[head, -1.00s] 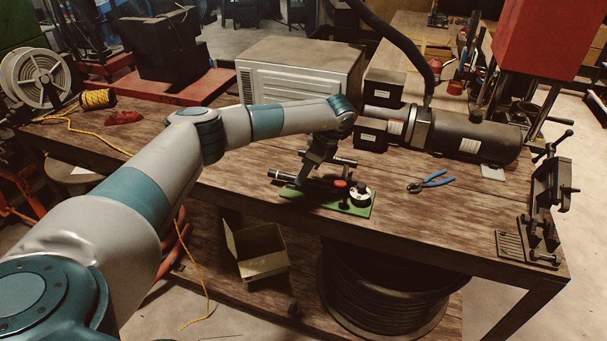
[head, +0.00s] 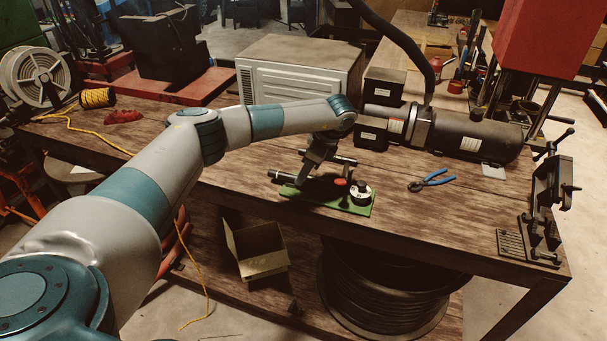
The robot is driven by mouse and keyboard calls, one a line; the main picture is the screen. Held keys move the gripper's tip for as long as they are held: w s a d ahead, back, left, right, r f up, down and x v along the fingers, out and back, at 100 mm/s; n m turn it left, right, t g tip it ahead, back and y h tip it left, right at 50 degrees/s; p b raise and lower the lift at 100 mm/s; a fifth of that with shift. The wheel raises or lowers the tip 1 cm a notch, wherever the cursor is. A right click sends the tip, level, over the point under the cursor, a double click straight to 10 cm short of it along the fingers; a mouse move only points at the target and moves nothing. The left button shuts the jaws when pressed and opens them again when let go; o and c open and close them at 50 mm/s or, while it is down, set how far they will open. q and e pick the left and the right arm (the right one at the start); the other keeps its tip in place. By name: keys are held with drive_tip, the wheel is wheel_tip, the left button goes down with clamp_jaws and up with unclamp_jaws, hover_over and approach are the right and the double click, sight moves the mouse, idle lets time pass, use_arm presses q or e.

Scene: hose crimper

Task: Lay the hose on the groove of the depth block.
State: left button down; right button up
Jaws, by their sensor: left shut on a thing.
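My left gripper (head: 316,168) reaches down over a small green-based fixture (head: 358,209) on the workbench. It is shut on a dark, thin hose (head: 283,177), whose light-coloured end sticks out to the left of the fingers. The hose lies low over the fixture's left part. The fingers hide its middle, and I cannot tell whether it touches the groove. The fixture, which appears to be the depth block, has a round black-and-white dial (head: 361,194) at its right end and a red knob (head: 341,182) near its middle. My right gripper is not in view.
Blue-handled pliers (head: 432,181) lie to the right of the fixture. A dark cylindrical machine (head: 465,135) and a pale ribbed box (head: 300,75) stand behind. A black vise-like tool (head: 545,205) stands at the right edge. Bare wood (head: 430,220) lies between.

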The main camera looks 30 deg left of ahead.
use_arm(q)
drive_tip(key=shift+f+b, duration=0.2)
drive_tip(key=shift+b, duration=0.1)
idle(0.8)
drive_tip(key=c, duration=1.5)
unclamp_jaws()
drive_tip(key=shift+c, duration=0.2)
drive_tip(key=shift+r, duration=0.15)
drive_tip(key=shift+r+p, duration=2.05)
drive_tip(key=shift+r, duration=1.85)
drive_tip(key=shift+s+f, duration=0.1)
